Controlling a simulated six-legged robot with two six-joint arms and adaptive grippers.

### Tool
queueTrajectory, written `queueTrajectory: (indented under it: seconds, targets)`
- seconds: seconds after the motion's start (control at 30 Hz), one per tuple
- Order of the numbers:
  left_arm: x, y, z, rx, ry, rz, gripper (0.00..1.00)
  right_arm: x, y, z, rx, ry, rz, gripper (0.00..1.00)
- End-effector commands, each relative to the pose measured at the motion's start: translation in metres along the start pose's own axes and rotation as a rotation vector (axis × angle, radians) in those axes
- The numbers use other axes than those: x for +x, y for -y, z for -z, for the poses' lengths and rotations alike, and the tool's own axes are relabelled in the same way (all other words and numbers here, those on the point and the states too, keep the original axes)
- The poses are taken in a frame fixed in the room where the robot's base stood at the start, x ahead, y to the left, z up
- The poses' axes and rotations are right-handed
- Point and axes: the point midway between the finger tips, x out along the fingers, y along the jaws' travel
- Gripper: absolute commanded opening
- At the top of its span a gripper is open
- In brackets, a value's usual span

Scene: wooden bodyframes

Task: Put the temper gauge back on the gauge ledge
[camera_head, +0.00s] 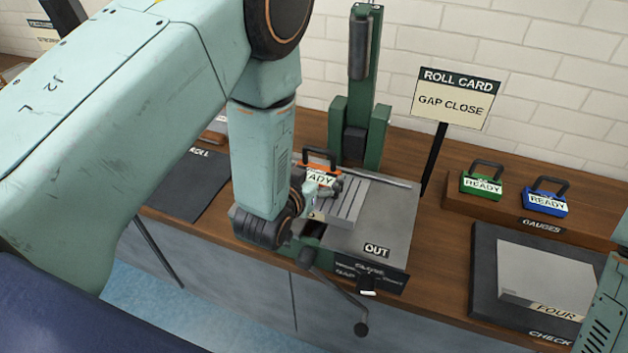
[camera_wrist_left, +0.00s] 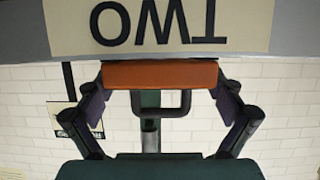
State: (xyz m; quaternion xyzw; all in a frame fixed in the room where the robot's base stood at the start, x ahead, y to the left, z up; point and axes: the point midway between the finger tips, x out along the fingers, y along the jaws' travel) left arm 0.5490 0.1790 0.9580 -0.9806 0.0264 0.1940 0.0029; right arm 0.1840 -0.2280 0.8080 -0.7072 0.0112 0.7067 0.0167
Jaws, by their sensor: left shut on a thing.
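My left gripper (camera_head: 318,190) is shut on an orange gauge (camera_head: 322,174) with a dark handle and a white label, partly hidden, reading "ADY". It holds the gauge over the grey slotted bed of the green machine. In the left wrist view, the orange gauge (camera_wrist_left: 160,74) sits between the two fingers (camera_wrist_left: 160,82), with its handle below it in the picture. The gauge ledge (camera_head: 592,222), marked GAUGES, is on the right of the bench. A green gauge (camera_head: 482,184) and a blue gauge (camera_head: 545,201) stand on it, both labelled READY. My right gripper is not in view.
A roll card sign (camera_head: 455,97) reading GAP CLOSE stands between machine and ledge. A dark check pad (camera_head: 490,290) with a grey plate (camera_head: 545,272) marked FOUR lies before the ledge. A sheet marked TWO (camera_wrist_left: 160,28) is close to the held gauge. A crank (camera_head: 335,285) hangs in front.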

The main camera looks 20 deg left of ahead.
Motion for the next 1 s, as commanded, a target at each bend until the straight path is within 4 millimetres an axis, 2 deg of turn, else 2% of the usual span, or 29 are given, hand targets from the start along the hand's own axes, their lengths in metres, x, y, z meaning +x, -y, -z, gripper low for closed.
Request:
queueTrajectory:
  seconds: [0.03, 0.2, 0.4, 0.6, 1.0]
  targets:
    - [-0.004, 0.0, 0.012, 0.001, -0.006, 0.0, 0.47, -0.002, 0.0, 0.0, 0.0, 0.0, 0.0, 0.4]
    - [-0.016, 0.0, 0.042, 0.001, -0.005, 0.0, 0.47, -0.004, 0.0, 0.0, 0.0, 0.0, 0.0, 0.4]
    - [-0.026, 0.0, 0.065, 0.0, -0.003, 0.0, 0.47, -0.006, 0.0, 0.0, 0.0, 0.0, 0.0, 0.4]
    - [-0.03, 0.0, 0.072, -0.001, -0.001, 0.0, 0.47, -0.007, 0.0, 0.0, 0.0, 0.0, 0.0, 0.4]
    - [-0.028, -0.001, 0.072, 0.0, -0.001, -0.003, 0.47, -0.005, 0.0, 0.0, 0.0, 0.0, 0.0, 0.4]
